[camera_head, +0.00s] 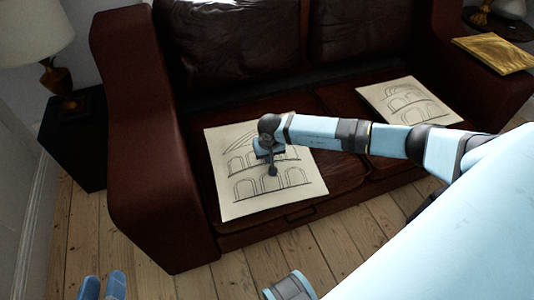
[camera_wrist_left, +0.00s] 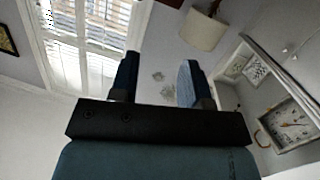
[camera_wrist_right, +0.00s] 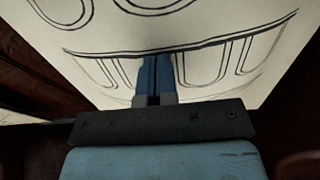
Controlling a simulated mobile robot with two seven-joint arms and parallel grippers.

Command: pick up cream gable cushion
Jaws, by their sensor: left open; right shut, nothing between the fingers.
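Two flat cream cushions with dark line drawings of arches lie on the sofa seat in the head view. One cream cushion (camera_head: 250,190) is on the left seat and the other cream cushion (camera_head: 405,101) is on the right seat. My right gripper (camera_head: 272,168) is shut and empty, over the left-hand cushion. In the right wrist view its closed fingers (camera_wrist_right: 157,78) are in front of the cushion's drawn face (camera_wrist_right: 200,25); contact is unclear. My left gripper (camera_head: 103,286) is open and empty, low at the left; its fingers also show in the left wrist view (camera_wrist_left: 158,80).
The dark red leather sofa (camera_head: 150,160) has high arms and back cushions. A gold flat object (camera_head: 495,53) lies on its right arm. A lamp (camera_head: 35,30) stands on a dark side table (camera_head: 75,140) at left. Bare floorboards (camera_head: 120,255) lie in front.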

